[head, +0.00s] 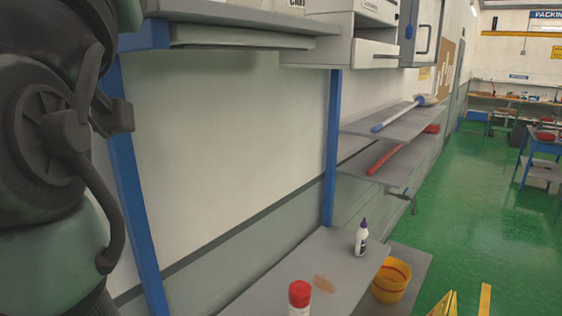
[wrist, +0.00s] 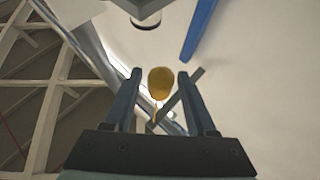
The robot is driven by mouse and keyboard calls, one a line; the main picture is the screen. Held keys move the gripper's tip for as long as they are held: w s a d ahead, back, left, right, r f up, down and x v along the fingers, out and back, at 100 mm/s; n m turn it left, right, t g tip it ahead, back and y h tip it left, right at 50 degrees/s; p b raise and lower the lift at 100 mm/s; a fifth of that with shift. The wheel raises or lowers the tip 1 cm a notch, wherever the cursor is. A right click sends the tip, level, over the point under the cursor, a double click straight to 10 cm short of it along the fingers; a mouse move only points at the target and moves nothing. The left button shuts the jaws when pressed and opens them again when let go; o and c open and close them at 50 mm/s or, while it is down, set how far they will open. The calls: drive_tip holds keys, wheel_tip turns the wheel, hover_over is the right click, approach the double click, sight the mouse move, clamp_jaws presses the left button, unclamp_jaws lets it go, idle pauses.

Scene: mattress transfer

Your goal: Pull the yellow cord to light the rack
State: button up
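A yellow cord end, a rounded amber pull knob (wrist: 161,83), shows in the wrist view. A thin yellow piece (wrist: 154,118) shows below it in the picture. My gripper (wrist: 160,76) is open, with one finger on each side of the knob in the picture. There are visible gaps between the knob and both fingers. I cannot tell how far the knob is from the fingers in depth. In the head view neither the cord nor my gripper shows; my arm fills the left edge.
A blue-posted rack with a grey upper shelf (head: 240,18) stands ahead. Its lower bench (head: 262,297) holds a white bottle (head: 361,238) and a red-capped container (head: 299,297). A yellow bucket (head: 391,281) stands to the right. Side shelves (head: 398,124) hold long-handled tools. Green floor (head: 470,190) is open at the right.

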drive_tip(key=c, duration=0.8)
drive_tip(key=shift+f, duration=0.1)
drive_tip(key=shift+f+b, duration=0.5)
drive_tip(key=shift+b, duration=0.05)
drive_tip(key=shift+r, duration=0.1)
drive_tip(key=o, duration=1)
drive_tip(key=b+v, duration=0.6)
drive_tip(key=v, duration=0.7)
drive_tip(key=shift+b, duration=0.4)
